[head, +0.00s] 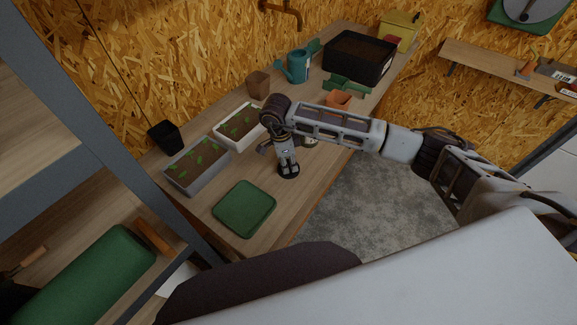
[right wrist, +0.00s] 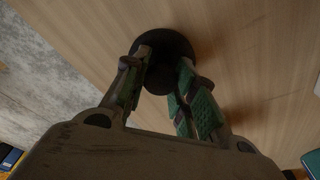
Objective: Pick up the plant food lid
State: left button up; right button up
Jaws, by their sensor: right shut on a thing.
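The plant food lid is a dark round disc (head: 289,175) at the tips of my right gripper (head: 288,165), over the front part of the bench. In the right wrist view the lid (right wrist: 167,48) sits between the two green-padded fingertips of the gripper (right wrist: 163,80), which are shut on it. The fingers hide part of the lid. I cannot tell whether it touches the bench or hangs just above it. A small pale jar (head: 311,141) stands behind the gripper, partly hidden by my arm. My left gripper is not in view.
A green tray (head: 244,208) lies left of the gripper on the plank bench (head: 262,236). Two seedling troughs (head: 198,166) (head: 238,127) stand behind it. A terracotta pot (head: 339,101), teal watering can (head: 297,66) and black crate (head: 360,59) stand farther back.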

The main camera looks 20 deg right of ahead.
aim_at(288, 162)
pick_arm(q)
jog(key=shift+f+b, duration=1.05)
pick_arm(e)
jog(key=shift+r, duration=4.95)
